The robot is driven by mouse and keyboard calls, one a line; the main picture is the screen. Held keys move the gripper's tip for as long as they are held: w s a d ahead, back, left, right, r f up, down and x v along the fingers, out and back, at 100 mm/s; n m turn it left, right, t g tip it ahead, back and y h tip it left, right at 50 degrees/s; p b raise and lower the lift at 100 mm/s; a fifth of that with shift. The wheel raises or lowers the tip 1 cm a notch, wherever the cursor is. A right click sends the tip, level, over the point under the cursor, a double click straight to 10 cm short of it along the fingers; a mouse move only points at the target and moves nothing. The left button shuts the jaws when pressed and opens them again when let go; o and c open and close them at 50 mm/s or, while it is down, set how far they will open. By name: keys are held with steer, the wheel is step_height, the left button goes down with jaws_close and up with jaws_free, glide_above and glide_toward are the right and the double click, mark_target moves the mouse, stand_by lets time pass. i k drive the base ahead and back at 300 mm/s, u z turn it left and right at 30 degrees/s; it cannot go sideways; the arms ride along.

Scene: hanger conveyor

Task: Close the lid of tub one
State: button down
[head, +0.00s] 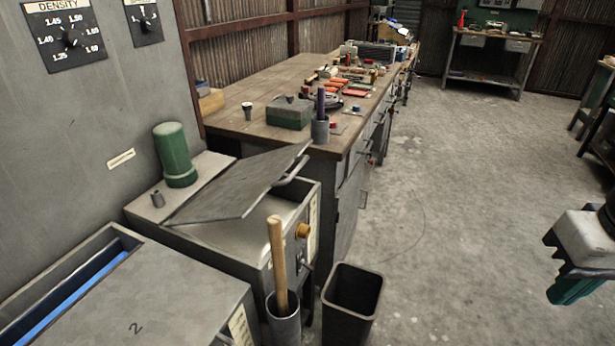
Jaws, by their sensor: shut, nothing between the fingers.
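A grey metal tub (308,226) stands left of centre with its flat grey lid (235,187) raised at a slant, so the tub is partly open. The lid has a bar handle (292,170) at its upper right end. No number shows on this tub; the tub in front of it (165,290) is marked 2, so I take the raised lid as that of tub one. My gripper (568,290) is at the right edge, partly cut off, over the floor. It is shut and empty, well apart from the lid.
A green cylinder (175,155) stands behind the lid. A wooden handle (277,260) rises from a grey holder (284,322) beside a dark open bin (351,300), both in front of the tub. A cluttered workbench (235,125) stands beyond. The floor (430,220) between is clear.

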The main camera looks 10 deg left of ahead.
mark_target(236, 193)
steer(key=z, duration=0.45)
steer(key=k, duration=1.1)
steer(key=u, duration=0.15)
steer(key=i, duration=0.5)
steer(key=u, duration=0.8)
steer(key=i, duration=0.5)
steer(key=u, duration=0.15)
